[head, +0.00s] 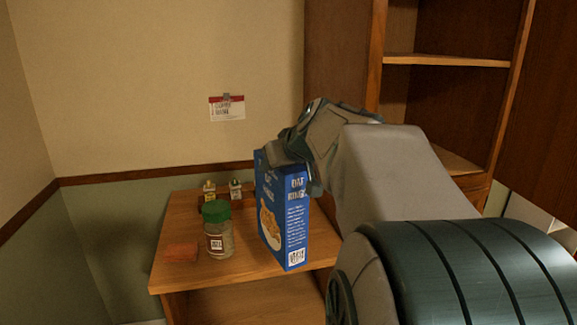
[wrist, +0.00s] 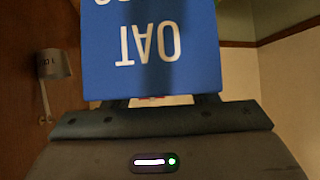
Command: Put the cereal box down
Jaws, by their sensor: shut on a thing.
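The blue cereal box (head: 283,217) is upright over the small wooden table in the head view, with its narrow side and part of its front showing. My gripper (head: 290,160) is at the top of the box and shut on it. In the wrist view the box's blue face (wrist: 150,50) with upside-down white lettering fills the upper middle, right in front of my gripper (wrist: 160,100). The fingertips are mostly hidden by the box and the hand. I cannot tell whether the box's bottom touches the tabletop (head: 180,225).
A green-lidded jar (head: 218,232) stands left of the box, with a reddish block (head: 181,252) farther left. Two small bottles (head: 222,190) stand at the back. A tall wooden shelf unit (head: 335,80) is behind on the right. Some bare tabletop shows at the front.

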